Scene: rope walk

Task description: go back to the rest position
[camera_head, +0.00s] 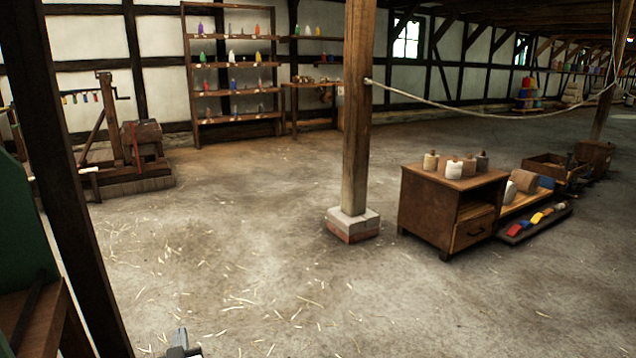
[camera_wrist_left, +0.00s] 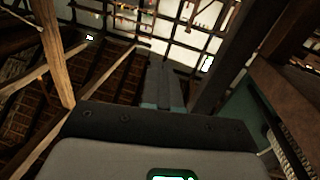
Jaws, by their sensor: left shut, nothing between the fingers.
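My left gripper (camera_head: 183,343) shows only as a small grey tip at the bottom edge of the head view, above the straw-strewn floor. In the left wrist view its fingers (camera_wrist_left: 162,85) are together, with nothing between them, and point towards the wall and roof timbers. My right gripper is not in view.
A dark post (camera_head: 65,180) stands close on the left. A wooden post (camera_head: 356,110) on a brick footing stands mid-room. A low cabinet (camera_head: 440,205) with several spools is on the right. Shelves (camera_head: 236,92) line the back wall. The floor between is open.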

